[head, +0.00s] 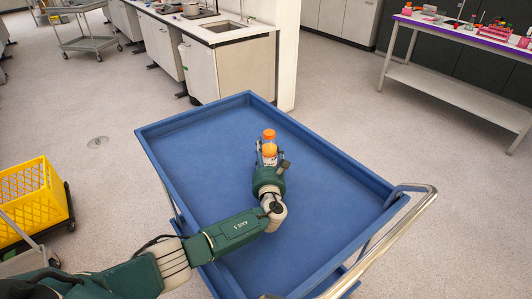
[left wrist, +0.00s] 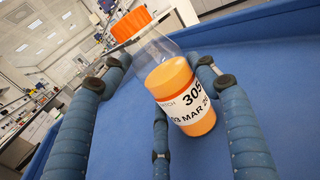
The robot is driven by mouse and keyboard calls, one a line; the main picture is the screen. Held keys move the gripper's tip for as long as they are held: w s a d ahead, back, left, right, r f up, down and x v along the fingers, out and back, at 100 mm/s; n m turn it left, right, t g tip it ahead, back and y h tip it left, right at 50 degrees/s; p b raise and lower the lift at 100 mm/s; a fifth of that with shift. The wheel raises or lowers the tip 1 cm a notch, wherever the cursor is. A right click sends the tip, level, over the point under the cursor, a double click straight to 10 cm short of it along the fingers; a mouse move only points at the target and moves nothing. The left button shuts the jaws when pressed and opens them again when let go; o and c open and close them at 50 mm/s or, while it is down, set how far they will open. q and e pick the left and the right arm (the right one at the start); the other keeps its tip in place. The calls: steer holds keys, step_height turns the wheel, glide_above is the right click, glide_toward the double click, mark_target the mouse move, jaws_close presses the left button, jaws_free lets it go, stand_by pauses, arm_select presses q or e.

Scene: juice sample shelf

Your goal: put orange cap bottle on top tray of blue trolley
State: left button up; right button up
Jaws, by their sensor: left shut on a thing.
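The orange cap bottle (head: 269,146) is clear with orange contents and a white label. It also shows large in the left wrist view (left wrist: 172,88), tilted in that picture, between the fingers. My left gripper (head: 268,165) is shut on it, over the top tray of the blue trolley (head: 200,155). The tray's blue floor and wall also show behind the bottle in the left wrist view (left wrist: 265,50). I cannot tell whether the bottle's base touches the tray. My right gripper is not in view.
The tray is otherwise empty, with a raised rim all round. A metal handle (head: 385,240) stands at its right front. A yellow crate (head: 32,198) is on the left. A bench with bottles and racks (head: 465,38) stands at the back right.

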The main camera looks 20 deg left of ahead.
arm_select(q)
steer(key=o, duration=1.4)
steer(key=shift+r, duration=0.15)
steer(key=shift+s+d+p, duration=0.2)
steer(key=shift+s+p, duration=0.15)
steer(key=shift+p, duration=0.05)
steer(key=p+v, duration=0.5)
steer(key=v, duration=0.5)
steer(key=shift+s+d+p, duration=0.15)
steer(key=shift+s+p, duration=0.15)
steer(key=shift+p, duration=0.1)
steer(key=shift+s+d, duration=0.15)
steer(key=shift+s, duration=0.15)
